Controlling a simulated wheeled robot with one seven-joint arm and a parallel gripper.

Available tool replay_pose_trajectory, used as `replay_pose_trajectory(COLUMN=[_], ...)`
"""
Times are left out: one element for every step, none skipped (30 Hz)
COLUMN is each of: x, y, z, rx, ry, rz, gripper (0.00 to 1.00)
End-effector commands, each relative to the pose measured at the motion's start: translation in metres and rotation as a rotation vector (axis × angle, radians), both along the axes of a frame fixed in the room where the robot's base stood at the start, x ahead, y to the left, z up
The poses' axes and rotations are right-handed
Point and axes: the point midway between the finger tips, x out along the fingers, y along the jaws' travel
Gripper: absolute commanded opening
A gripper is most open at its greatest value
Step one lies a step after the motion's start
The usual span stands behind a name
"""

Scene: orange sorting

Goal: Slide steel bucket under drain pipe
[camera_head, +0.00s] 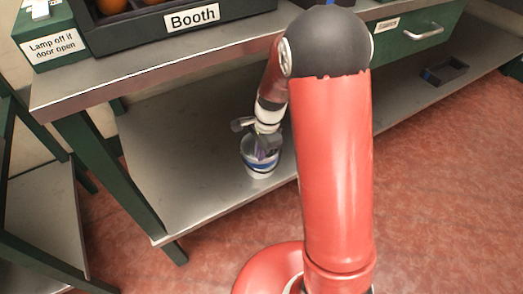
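A small light-grey bucket (260,172) with a blue band stands upright on the metal lower shelf (185,175), near its front edge. My gripper (266,151) reaches down from above at the bucket's rim, and its fingers overlap the bucket's opening in the picture. The fingers are too small and dark to tell whether they are open or shut, or whether they touch the bucket. My red arm covers the shelf to the right of the bucket. I cannot make out a drain pipe in this view.
The worktop (140,83) overhangs the shelf and carries a black crate labelled Booth (130,35) with oranges. A green drawer (415,32) hangs at the right. A small black tray (444,71) lies on the shelf's far right. A green leg (115,170) stands left.

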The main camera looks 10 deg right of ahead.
Motion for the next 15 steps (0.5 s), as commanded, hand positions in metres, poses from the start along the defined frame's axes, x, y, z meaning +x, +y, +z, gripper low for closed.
replay_pose_trajectory(x=[-0.003, -0.003, -0.003, -0.002, -0.001, 0.001, 0.003, 0.005, 0.008, 0.010, 0.012, 0.015, 0.017, 0.019, 0.021], y=[-0.001, -0.001, -0.002, -0.005, -0.009, -0.016, -0.022, -0.030, -0.041, -0.048, -0.056, -0.066, -0.073, -0.079, -0.087], z=[-0.007, -0.007, -0.007, -0.007, -0.008, -0.008, -0.008, -0.008, -0.008, -0.008, -0.007, -0.008, -0.008, -0.008, -0.008], rx=[-0.002, -0.002, -0.002, -0.002, -0.004, -0.004, -0.005, -0.005, -0.005, -0.005, -0.006, -0.006, -0.006, -0.007, -0.006], ry=[0.010, 0.011, 0.011, 0.011, 0.012, 0.012, 0.012, 0.011, 0.012, 0.011, 0.010, 0.011, 0.011, 0.010, 0.010], rz=[0.001, 0.000, 0.000, -0.002, -0.003, -0.004, -0.006, -0.007, -0.009, -0.008, -0.009, -0.009, -0.009, -0.008, -0.007], gripper=[0.00, 0.00, 0.00, 0.00, 0.00, 0.00, 0.00, 0.00, 0.00, 0.00, 0.00, 0.00, 0.00, 0.00, 0.00])
